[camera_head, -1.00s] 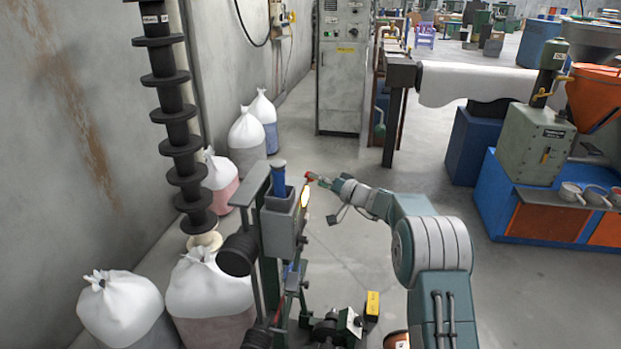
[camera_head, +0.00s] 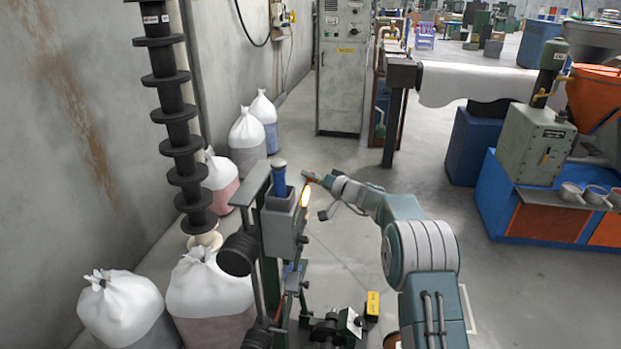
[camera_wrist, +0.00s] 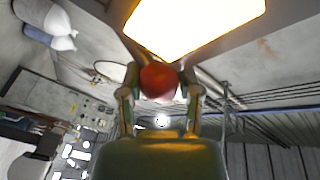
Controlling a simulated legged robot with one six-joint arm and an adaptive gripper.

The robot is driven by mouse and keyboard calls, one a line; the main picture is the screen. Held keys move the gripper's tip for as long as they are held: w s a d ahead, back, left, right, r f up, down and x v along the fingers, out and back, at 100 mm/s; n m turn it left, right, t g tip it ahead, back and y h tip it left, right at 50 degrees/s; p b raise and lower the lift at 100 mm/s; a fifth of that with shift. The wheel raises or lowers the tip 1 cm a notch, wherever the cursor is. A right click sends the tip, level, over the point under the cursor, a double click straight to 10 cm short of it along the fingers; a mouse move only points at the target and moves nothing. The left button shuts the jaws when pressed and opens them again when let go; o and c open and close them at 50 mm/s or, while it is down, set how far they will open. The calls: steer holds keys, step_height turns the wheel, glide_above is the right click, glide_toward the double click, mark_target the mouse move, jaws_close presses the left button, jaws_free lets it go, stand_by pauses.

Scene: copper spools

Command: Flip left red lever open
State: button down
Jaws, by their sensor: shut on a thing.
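The red lever shows as a round red knob (camera_wrist: 158,81) in the wrist view. My gripper (camera_wrist: 161,88) has one finger on each side of the knob and is shut on it. The lever's shaft is hidden behind the knob. There the knob is mostly covered by the fingers.
A blue cylinder (camera_head: 279,172) stands on top of the machine head. A column of black spools (camera_head: 172,113) and white sacks (camera_head: 211,285) are to the left. A yellow box (camera_head: 373,303) sits low at the right.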

steer(key=shift+w+a+r+n+g+h, duration=0.15)
steer(key=shift+a+r+n+g+h, duration=0.15)
steer(key=shift+a+h, duration=0.3)
steer(key=shift+w+a+r+n+g+h, duration=0.1)
steer(key=shift+a+r+n+g+h, duration=0.1)
steer(key=shift+a+g+h, duration=0.4)
steer(key=shift+w+a, duration=0.25)
steer(key=shift+a, duration=0.85)
steer(key=shift+c, duration=1.3)
jaws_free()
steer(key=shift+a, duration=0.1)
steer(key=shift+r, duration=0.1)
